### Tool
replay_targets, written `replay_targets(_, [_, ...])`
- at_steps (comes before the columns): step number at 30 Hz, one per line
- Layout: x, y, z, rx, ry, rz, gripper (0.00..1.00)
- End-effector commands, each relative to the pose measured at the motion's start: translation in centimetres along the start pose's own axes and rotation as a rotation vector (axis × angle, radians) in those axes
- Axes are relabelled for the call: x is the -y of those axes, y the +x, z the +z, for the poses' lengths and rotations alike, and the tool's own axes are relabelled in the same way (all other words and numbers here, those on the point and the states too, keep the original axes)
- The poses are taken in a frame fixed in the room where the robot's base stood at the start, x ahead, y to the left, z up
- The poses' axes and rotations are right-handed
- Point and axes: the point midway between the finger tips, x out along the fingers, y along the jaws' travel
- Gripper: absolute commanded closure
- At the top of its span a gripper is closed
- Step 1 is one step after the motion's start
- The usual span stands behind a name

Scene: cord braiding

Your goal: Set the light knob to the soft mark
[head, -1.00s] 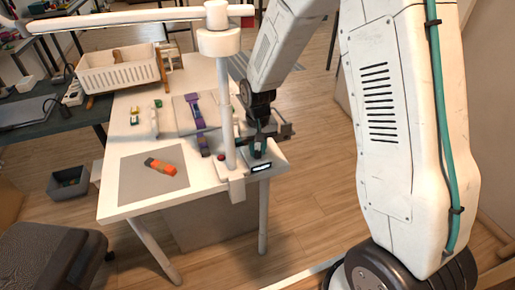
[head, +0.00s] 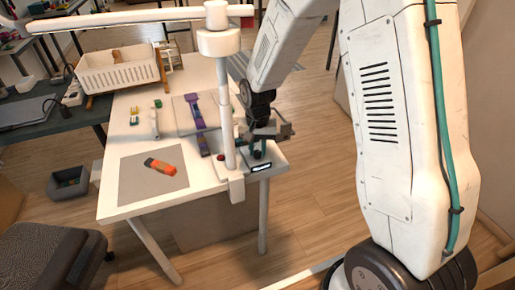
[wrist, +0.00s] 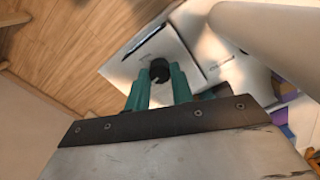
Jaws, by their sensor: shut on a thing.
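The light knob (wrist: 159,68) is a small black round knob on a pale panel (wrist: 185,40) at the foot of the lamp post. A short white pointer line shows on its near side in the wrist view. My gripper (wrist: 160,78) has its two teal fingers on either side of the knob and is shut on it. In the head view my gripper (head: 258,150) reaches down at the table's right corner. Small dark print shows on the panel, but I cannot read the soft mark.
The white lamp post (head: 226,115) stands close left of my gripper. A red button (head: 220,156) is at its base, and a small lit display (head: 261,167) is at the table edge. An orange tool (head: 160,166) lies on a grey mat (head: 135,180).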

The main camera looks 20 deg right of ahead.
Motion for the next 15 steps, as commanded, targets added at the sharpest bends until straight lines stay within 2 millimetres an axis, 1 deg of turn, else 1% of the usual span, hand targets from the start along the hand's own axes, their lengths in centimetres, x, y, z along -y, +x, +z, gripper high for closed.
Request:
replay_targets(4, [0.03, -0.07, -0.09, -0.003, 0.000, -0.001, 1.00])
replay_targets(5, [0.03, -0.07, -0.09, -0.003, -0.001, -0.001, 0.69])
replay_targets(6, [0.03, -0.07, -0.09, -0.002, -0.001, -0.001, 0.57])
replay_targets(7, [0.02, -0.06, -0.08, -0.002, -0.001, -0.001, 0.55])
replay_targets(15, [0.02, -0.13, -0.04, -0.001, -0.001, -0.001, 0.55])
